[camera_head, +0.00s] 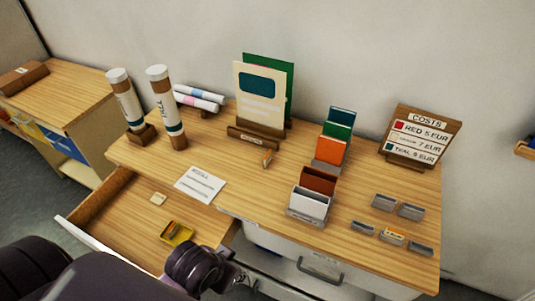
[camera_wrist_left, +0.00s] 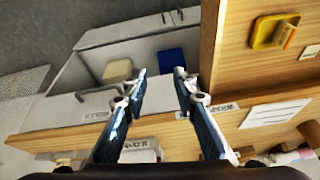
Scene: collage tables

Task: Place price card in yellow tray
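The yellow tray (camera_head: 184,239) lies in the open wooden drawer. It also shows at the upper right of the left wrist view (camera_wrist_left: 262,35). A small tan-orange piece, perhaps a card, lies tilted in the tray (camera_wrist_left: 286,36). Another small card with "EUR" lettering (camera_head: 393,235) sits in a grey holder on the table. My left gripper (camera_wrist_left: 160,74) is open and empty, over a lower white drawer and beside the wooden one. My right gripper is out of view.
The lower white drawer (camera_wrist_left: 75,70) stands open, with a cream block (camera_wrist_left: 118,70) and a blue block (camera_wrist_left: 171,62) inside. The tabletop holds a white sheet (camera_head: 201,184), tubes, upright cards, grey holders and a costs board (camera_head: 421,137). The wooden drawer has bare floor around the tray.

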